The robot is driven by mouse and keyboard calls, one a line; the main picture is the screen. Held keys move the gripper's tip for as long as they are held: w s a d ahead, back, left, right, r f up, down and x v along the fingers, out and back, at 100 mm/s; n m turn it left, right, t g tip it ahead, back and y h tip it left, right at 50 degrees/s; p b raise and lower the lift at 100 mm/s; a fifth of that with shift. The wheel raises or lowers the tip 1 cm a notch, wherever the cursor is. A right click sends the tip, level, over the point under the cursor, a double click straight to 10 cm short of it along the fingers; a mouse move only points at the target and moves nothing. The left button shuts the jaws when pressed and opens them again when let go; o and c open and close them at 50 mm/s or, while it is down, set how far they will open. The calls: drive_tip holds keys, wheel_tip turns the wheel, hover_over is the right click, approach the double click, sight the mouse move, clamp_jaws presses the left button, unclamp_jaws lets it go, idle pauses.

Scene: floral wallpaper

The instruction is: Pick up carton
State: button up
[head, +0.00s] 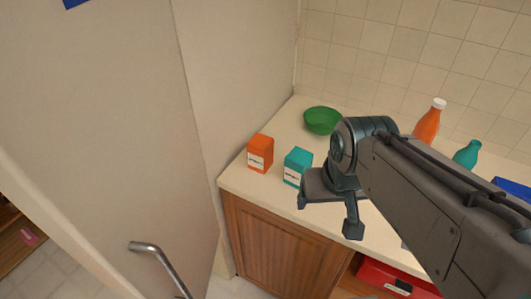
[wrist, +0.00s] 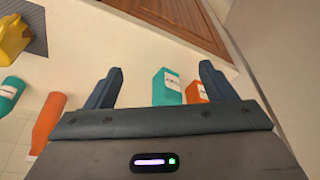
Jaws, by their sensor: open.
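Two cartons stand upright on the counter. The orange carton (head: 260,153) is at the left end, and the teal carton (head: 297,166) is to its right, nearer my gripper (head: 327,214). In the wrist view the teal carton (wrist: 167,88) shows between the two fingers of my gripper (wrist: 160,80). The orange carton (wrist: 196,93) is partly hidden behind the right finger and the gripper body. The fingers are apart and nothing is held. I cannot tell the exact gap between the fingers and the teal carton.
A green bowl (head: 322,120) is behind the cartons. An orange bottle (head: 428,122) and a teal bottle (head: 467,155) stand to the right, near the tiled wall. A wooden cabinet (head: 280,250) is below the counter.

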drive_tip(key=shift+o, duration=0.2)
drive_tip(key=w+r+m+g+b, duration=0.1)
drive_tip(key=w+m+b, duration=0.1)
drive_tip(key=w+m, duration=1)
drive_tip(key=shift+w+r+m+g+b, duration=0.15)
drive_tip(key=shift+w+m+g+b, duration=0.25)
drive_tip(key=shift+m, duration=0.1)
drive_tip(key=m+g+b, duration=0.2)
drive_tip(key=m, duration=1.1)
hover_over(297, 154)
wheel_tip(297, 154, down, 3)
drive_tip(key=shift+s+f, duration=0.1)
drive_tip(key=shift+f, duration=0.1)
wheel_tip(297, 154, down, 8)
drive_tip(key=shift+f, duration=0.2)
drive_tip(key=shift+s+d+f+p, duration=0.15)
drive_tip(key=shift+f+p, duration=0.1)
drive_tip(key=shift+f, duration=1.1)
drive_tip(key=shift+s+d+f+p, duration=0.1)
drive_tip(key=shift+d+f+p, duration=0.1)
drive_tip(key=shift+f, duration=1.15)
drive_tip(key=c, duration=1.2)
drive_tip(key=shift+c, duration=0.4)
drive_tip(key=shift+r, duration=0.15)
